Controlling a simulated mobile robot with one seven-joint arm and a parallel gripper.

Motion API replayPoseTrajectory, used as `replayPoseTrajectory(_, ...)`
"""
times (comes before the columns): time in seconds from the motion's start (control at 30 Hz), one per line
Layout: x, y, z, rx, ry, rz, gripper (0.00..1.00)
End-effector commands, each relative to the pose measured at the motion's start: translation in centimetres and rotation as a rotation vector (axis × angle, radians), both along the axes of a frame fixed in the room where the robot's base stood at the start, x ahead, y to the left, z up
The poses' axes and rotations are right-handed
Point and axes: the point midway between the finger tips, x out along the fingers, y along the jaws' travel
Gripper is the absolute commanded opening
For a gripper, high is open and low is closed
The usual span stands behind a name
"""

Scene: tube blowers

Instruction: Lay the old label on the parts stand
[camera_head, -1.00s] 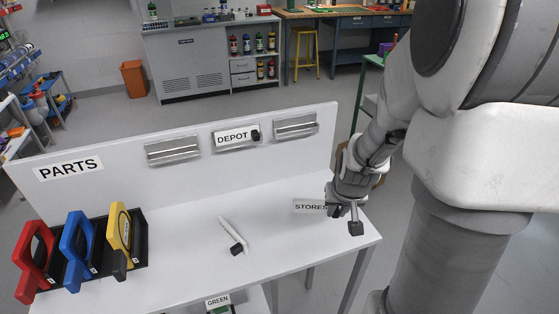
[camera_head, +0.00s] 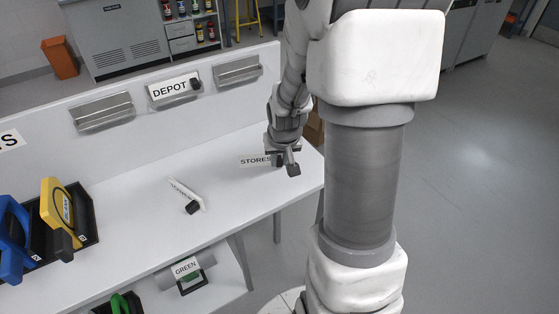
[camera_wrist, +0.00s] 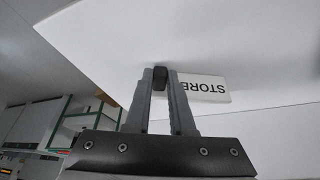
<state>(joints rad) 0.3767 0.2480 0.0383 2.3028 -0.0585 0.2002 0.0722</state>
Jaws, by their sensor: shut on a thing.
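My gripper (camera_head: 285,165) is shut on the black knob of the white STORES label (camera_head: 256,160), at the right end of the white parts stand (camera_head: 135,225). In the wrist view the fingers (camera_wrist: 160,78) pinch the knob, and the label (camera_wrist: 205,88) sticks out to the right, its last letter hidden by a finger or cut off. The label is at or just above the tabletop; I cannot tell if it touches. A second white label (camera_head: 183,192) with a black knob lies tilted on the tabletop; its lettering is unreadable.
A DEPOT label (camera_head: 170,90) sits in the middle metal holder on the back panel. Empty holders (camera_head: 102,112) flank it. Yellow (camera_head: 58,212) and blue (camera_head: 12,240) handled pieces stand in a black rack at left. The middle tabletop is mostly clear.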

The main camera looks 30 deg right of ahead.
Motion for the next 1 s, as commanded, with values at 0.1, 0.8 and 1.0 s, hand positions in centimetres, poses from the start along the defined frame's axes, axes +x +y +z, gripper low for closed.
replayPoseTrajectory(0.1,0.0,0.0,-0.3,0.0,0.0,0.0,0.0)
replayPoseTrajectory(0.8,-0.2,0.1,0.9,-0.001,-0.004,0.0,0.51)
replayPoseTrajectory(1.0,-1.4,0.5,4.2,-0.002,-0.005,0.001,0.51)
